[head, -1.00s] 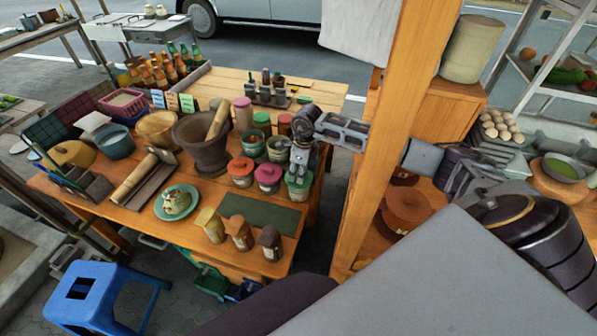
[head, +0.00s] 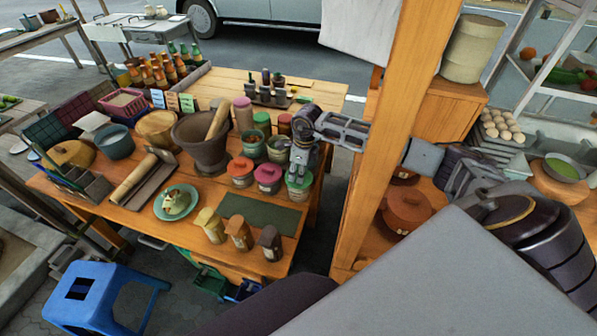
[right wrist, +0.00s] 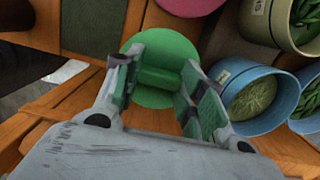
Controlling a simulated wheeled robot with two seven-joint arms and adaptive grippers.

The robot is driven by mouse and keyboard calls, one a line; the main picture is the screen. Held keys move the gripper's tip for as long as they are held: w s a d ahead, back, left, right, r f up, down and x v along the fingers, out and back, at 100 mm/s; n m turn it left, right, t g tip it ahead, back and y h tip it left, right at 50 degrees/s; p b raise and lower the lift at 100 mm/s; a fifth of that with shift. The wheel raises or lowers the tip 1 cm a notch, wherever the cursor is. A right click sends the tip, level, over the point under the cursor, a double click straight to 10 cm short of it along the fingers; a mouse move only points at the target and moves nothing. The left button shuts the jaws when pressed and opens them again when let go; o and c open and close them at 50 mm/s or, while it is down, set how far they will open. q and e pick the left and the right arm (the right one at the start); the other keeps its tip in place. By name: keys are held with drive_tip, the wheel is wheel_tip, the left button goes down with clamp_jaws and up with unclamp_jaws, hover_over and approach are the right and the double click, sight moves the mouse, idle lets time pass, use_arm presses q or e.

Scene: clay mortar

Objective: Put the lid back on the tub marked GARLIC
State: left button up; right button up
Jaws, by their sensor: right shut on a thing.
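My right gripper (head: 300,172) points down over a tub (head: 298,194) at the right front edge of the wooden table. In the right wrist view its fingers (right wrist: 160,88) are shut on the raised grip of a round green lid (right wrist: 150,98). In the head view the green lid (head: 299,182) shows at the top of that tub, partly behind the fingers. I cannot tell whether it is seated or slightly above the rim. The tub's marking is too small to read. My left gripper is not in view.
Tubs with a red lid (head: 240,165) and a magenta lid (head: 268,173) stand close to the left. Open tubs (right wrist: 257,100) stand behind. A wooden post (head: 395,140) rises right of the gripper. A dark green mat (head: 257,214) lies bare in front.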

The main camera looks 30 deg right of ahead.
drive_tip(key=o, duration=1.2)
drive_tip(key=shift+o, duration=0.2)
drive_tip(key=o, duration=0.5)
drive_tip(key=shift+c, duration=0.2)
drive_tip(key=shift+r, duration=0.15)
drive_tip(key=shift+r+p, duration=1.7)
drive_tip(key=shift+r, duration=1.7)
clamp_jaws()
